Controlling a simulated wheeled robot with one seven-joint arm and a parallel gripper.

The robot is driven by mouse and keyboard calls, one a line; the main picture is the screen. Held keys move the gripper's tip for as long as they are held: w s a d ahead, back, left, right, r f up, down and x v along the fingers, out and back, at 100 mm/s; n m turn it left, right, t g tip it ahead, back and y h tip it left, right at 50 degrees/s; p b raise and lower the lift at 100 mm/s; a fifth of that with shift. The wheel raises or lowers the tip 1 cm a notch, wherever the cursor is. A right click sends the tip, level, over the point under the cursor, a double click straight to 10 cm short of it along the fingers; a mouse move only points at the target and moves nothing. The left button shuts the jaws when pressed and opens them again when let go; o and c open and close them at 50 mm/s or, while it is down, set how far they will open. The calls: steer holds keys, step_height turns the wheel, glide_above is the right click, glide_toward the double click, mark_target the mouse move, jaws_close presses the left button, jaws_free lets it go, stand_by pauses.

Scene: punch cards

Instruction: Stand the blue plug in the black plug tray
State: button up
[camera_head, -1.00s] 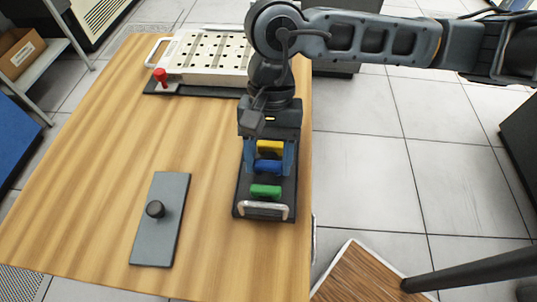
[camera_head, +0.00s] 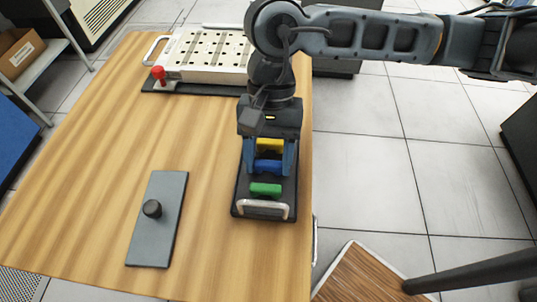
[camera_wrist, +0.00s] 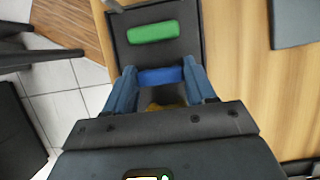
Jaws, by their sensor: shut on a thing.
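The blue plug (camera_head: 268,166) is between the fingers of my gripper (camera_head: 269,168), which is shut on it. In the wrist view the blue plug (camera_wrist: 160,76) spans the gap between both fingertips (camera_wrist: 160,77). I cannot tell whether the blue plug touches the tray.
A white panel with several holes (camera_head: 205,48) sits at the back of the table, with a red knob (camera_head: 158,74) at its left corner. A grey plate with a black knob (camera_head: 152,209) lies at the front left. Bare wood lies between them.

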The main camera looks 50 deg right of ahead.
steer(key=shift+f, duration=0.15)
steer(key=o, duration=1)
steer(key=v, duration=0.7)
steer(key=shift+w+d+r+b, duration=0.1)
steer(key=shift+r+b, duration=0.2)
steer(key=shift+r, duration=0.1)
